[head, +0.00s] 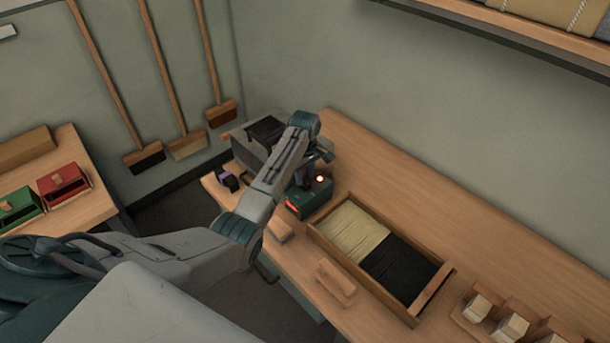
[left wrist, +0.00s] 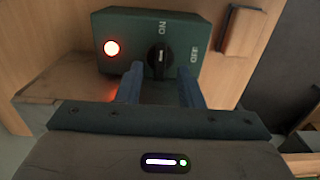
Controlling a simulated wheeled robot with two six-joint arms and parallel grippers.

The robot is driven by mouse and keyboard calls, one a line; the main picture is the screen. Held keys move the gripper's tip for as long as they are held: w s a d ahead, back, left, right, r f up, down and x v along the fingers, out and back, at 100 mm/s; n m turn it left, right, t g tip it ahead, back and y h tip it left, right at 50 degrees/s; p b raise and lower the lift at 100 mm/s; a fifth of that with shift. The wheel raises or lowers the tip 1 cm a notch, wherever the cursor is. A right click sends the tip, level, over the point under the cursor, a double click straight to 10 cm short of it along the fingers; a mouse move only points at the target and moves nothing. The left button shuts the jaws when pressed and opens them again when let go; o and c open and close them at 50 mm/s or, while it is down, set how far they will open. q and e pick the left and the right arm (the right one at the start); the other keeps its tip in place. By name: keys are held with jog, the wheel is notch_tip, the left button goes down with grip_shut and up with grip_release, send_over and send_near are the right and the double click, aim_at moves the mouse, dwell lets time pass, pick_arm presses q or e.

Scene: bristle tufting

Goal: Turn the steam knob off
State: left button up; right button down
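The steam knob (left wrist: 158,58) is black with a white mark, on the face of a dark green box (left wrist: 123,25). A red lamp (left wrist: 112,48) glows to the left of the knob. My left gripper (left wrist: 160,80) is open, its two blue fingers apart in front of the box, one on each side of the knob's line; contact cannot be told. In the head view the green box (head: 318,193) sits on the bench under my left gripper (head: 306,184), which partly hides the knob.
The wooden bench (head: 480,235) runs along the wall. A divided tray (head: 417,312) with pale and black bristles lies right of the box. Wooden blocks (head: 337,283) lie near the front edge. A grey machine (head: 247,146) stands behind left.

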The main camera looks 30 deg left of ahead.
pick_arm(q)
jog(key=shift+f, duration=1.05)
jog(key=shift+c, duration=0.2)
grip_shut()
